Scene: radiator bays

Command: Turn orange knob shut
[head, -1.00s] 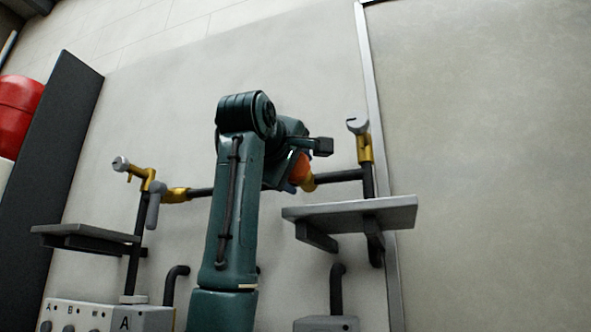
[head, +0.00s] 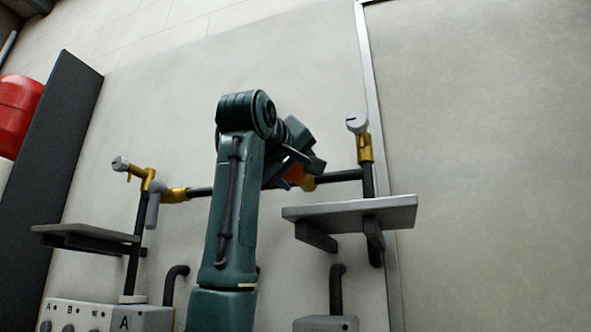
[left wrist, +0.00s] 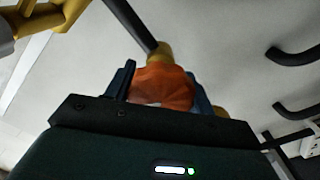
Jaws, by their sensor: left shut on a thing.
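The orange knob (left wrist: 163,86) sits on a brass valve (head: 308,183) on the dark horizontal pipe. In the head view only a small part of the orange knob (head: 294,174) shows behind my wrist. My left gripper (left wrist: 160,90) is shut on the knob, with one blue finger on each side of it in the left wrist view. In the head view my left arm covers most of the gripper. My right gripper is in neither view.
A grey shelf (head: 350,213) juts out below the valve on the right. Another shelf (head: 85,236) is at the left. A brass fitting with a grey lever (head: 153,205) stands left of my arm. A dark panel (head: 62,170) and red tank (head: 18,112) are far left.

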